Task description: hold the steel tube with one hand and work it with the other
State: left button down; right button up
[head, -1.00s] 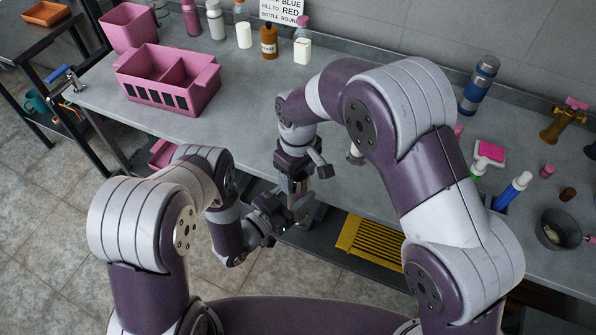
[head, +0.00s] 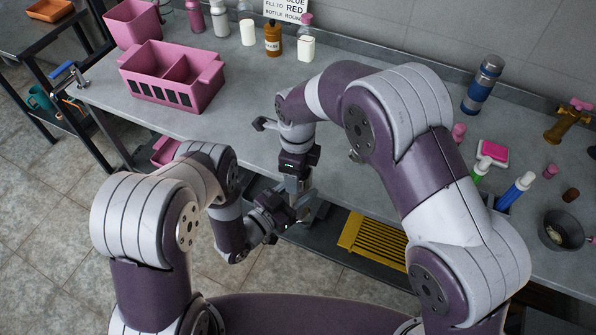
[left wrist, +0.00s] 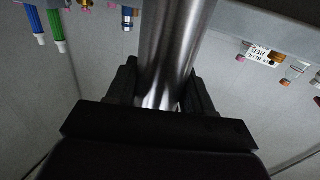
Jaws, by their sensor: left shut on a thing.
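The steel tube (left wrist: 175,45) is shiny and round. In the left wrist view it stands between the two black fingers of my left gripper (left wrist: 163,95), which is shut on it, and runs up out of the picture. In the head view my left gripper (head: 295,212) is low in front of the bench edge, and little of the tube can be made out. My right gripper (head: 296,180) points down right above my left one, at the tube's upper part. Its fingers are too small and covered to tell whether they are open or shut.
A grey bench (head: 240,100) runs behind both grippers. On it are a pink divided caddy (head: 172,78), several bottles, a blue flask (head: 482,84), brushes and a dark bowl (head: 561,229). A yellow slatted rack (head: 373,240) lies below, right of the grippers.

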jog(key=m, duration=0.4)
jog(key=shift+w+m, duration=0.1)
jog(key=shift+m, duration=0.3)
jog(key=o, duration=1)
jog(key=shift+o, duration=0.2)
